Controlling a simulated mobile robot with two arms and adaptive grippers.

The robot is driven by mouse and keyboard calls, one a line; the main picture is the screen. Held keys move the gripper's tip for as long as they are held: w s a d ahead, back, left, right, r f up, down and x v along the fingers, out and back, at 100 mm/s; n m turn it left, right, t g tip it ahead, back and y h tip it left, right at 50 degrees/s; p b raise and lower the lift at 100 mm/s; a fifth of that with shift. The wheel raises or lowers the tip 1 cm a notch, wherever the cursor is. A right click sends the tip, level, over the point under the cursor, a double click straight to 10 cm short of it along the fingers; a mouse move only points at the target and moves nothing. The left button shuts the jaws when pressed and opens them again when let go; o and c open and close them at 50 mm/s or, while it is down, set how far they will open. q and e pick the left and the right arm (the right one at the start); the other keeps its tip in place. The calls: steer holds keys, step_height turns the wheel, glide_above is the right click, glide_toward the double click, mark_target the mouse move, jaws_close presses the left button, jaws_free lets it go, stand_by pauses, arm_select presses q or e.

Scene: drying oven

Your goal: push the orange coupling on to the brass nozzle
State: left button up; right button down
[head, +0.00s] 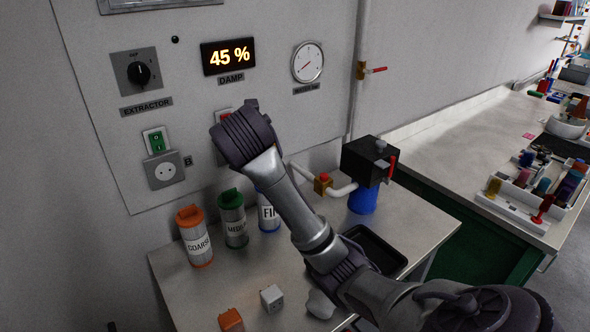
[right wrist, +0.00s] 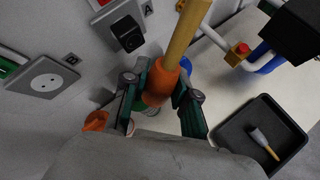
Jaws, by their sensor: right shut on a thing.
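The orange coupling (right wrist: 160,84) is between the green-lined fingers of my right gripper (right wrist: 161,100) in the right wrist view, and the fingers are shut on it. A tan rod or tube (right wrist: 188,35) runs up and to the right from the coupling, out of the picture. In the head view my right gripper (head: 240,135) is close in front of the grey wall panel, and its body hides the coupling. I cannot pick out the brass nozzle for certain. My left gripper is not in view.
Canisters labelled COARSE (head: 196,240) and MEDIUM (head: 232,220), and one partly hidden, stand below the gripper. A black tray (right wrist: 238,128) holds a brush-like tool (right wrist: 263,143). A pipe with a brass valve (head: 323,183) and a black box (head: 369,160) are to the right.

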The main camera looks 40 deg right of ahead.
steer(key=d+m+g+h+b, duration=0.1)
steer(key=d+m+g+b, duration=0.3)
steer(key=d+m, duration=1)
arm_select(q)
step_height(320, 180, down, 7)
steer(key=b, duration=0.3)
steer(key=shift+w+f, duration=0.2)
arm_select(e)
step_height(320, 180, down, 10)
steer(key=w+d+m+h, duration=0.2)
steer(key=m, duration=0.7)
steer(key=shift+h, duration=0.3)
steer(key=shift+w, duration=0.1)
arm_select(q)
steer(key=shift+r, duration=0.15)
